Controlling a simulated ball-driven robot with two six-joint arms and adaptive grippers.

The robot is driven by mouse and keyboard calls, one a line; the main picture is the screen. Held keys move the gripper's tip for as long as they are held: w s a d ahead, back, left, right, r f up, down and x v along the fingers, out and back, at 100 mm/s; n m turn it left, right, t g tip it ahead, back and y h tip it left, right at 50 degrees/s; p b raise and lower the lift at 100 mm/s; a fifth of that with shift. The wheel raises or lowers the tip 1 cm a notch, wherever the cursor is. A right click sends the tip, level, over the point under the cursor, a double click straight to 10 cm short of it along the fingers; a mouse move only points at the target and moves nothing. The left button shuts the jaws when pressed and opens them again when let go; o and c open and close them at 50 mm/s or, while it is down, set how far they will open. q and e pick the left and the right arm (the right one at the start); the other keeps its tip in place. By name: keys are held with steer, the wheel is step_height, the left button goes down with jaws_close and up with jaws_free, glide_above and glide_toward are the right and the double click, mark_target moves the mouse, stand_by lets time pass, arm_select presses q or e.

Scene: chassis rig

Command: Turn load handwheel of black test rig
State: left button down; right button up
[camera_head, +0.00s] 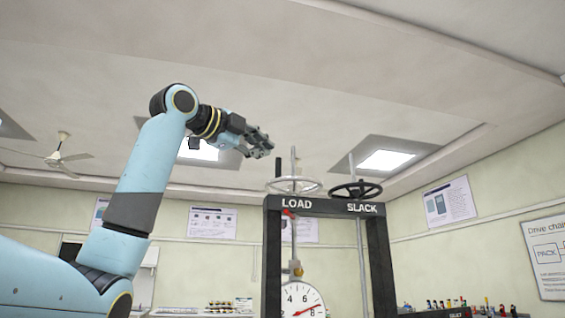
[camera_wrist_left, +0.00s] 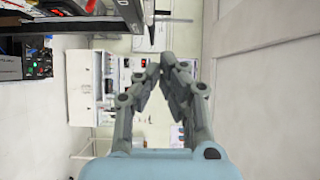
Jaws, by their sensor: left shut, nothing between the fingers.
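The black test rig (camera_head: 272,250) stands upright right of centre in the head view. Its silver load handwheel (camera_head: 308,184) sits on top above the word LOAD, around an upright threaded rod. The black slack handwheel (camera_head: 371,190) sits to its right above the word SLACK. My left gripper (camera_head: 268,146) is above and a little left of the load handwheel, apart from it in the picture. Its fingers are shut and empty; they also show in the left wrist view (camera_wrist_left: 168,72). I cannot make out the load handwheel in the wrist view. My right gripper is not in view.
A round white dial (camera_head: 299,301) with a red needle hangs inside the rig frame. Small coloured items (camera_head: 470,307) stand on a surface at the lower right. A ceiling fan (camera_head: 60,157) is far left. The space around the gripper looks clear.

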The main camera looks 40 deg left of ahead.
mark_target(278, 170)
arm_select(q)
steer(key=w+a+p, duration=0.1)
steer(key=w, duration=0.3)
steer(key=w+a+p, duration=0.1)
steer(key=w+p, duration=0.1)
steer(key=w, duration=0.2)
steer(key=w+a+p, duration=0.1)
steer(key=w+p, duration=0.1)
steer(key=w, duration=0.2)
steer(key=shift+f, duration=0.15)
steer(key=shift+w+a+p, duration=0.1)
steer(key=shift+a+p, duration=0.35)
steer(key=shift+p, duration=0.3)
steer(key=shift+a, duration=0.15)
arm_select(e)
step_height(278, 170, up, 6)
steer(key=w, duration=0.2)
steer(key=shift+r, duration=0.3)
